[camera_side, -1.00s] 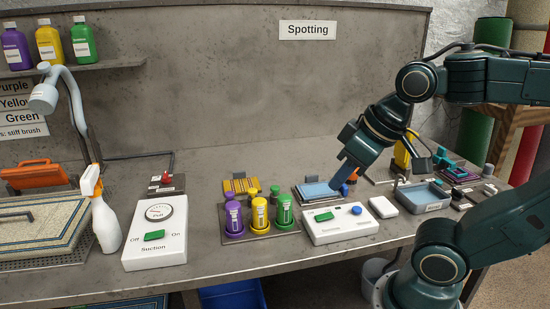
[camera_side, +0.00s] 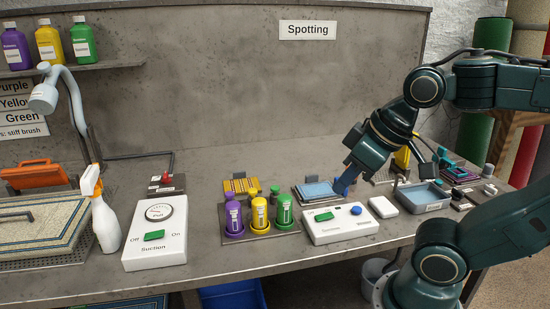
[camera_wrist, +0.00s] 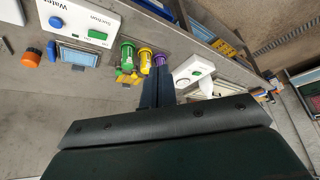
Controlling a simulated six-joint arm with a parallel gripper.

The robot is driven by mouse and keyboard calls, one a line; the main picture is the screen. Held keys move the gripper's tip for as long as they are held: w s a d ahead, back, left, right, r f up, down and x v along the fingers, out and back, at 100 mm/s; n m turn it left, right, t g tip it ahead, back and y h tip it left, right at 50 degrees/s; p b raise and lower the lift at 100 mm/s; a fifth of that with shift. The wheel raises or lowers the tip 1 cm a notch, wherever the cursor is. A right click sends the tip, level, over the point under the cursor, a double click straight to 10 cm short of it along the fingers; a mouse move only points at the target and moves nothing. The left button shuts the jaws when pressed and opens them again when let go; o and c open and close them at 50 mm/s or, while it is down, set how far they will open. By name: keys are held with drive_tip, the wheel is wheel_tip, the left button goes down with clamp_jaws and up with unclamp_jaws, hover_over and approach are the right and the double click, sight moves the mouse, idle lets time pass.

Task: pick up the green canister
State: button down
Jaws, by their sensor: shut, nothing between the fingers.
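The green canister (camera_side: 285,212) stands upright at the right end of a row of three on a dark holder (camera_side: 236,238), beside a yellow canister (camera_side: 259,215) and a purple canister (camera_side: 234,218). In the wrist view the green canister (camera_wrist: 128,55) is the leftmost of the three, up and left of my fingertips. My gripper (camera_side: 341,188) is shut and empty. It is to the right of the green canister, apart from it, over the blue pad area behind the white switch box. Its shut fingers also show in the wrist view (camera_wrist: 157,73).
The white switch box (camera_side: 340,226) with a green switch and blue button is right of the canisters. A suction box (camera_side: 155,233) and spray bottle (camera_side: 103,215) stand left. A grey tray (camera_side: 424,197) lies right.

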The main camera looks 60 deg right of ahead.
drive_tip(key=c, duration=1.1)
unclamp_jaws()
drive_tip(key=shift+c, duration=0.2)
drive_tip(key=shift+w, duration=0.1)
drive_tip(key=w+d+f+m+g, duration=0.2)
drive_tip(key=w+d+m, duration=0.3)
drive_tip(key=w, duration=0.4)
drive_tip(key=w+d+f+m+g, duration=0.3)
drive_tip(key=w+d+f+m, duration=0.2)
drive_tip(key=w+d, duration=0.3)
drive_tip(key=shift+w+m+g, duration=0.3)
drive_tip(key=shift+w+m, duration=0.5)
drive_tip(key=shift+w, duration=0.3)
drive_tip(key=shift+f, duration=0.1)
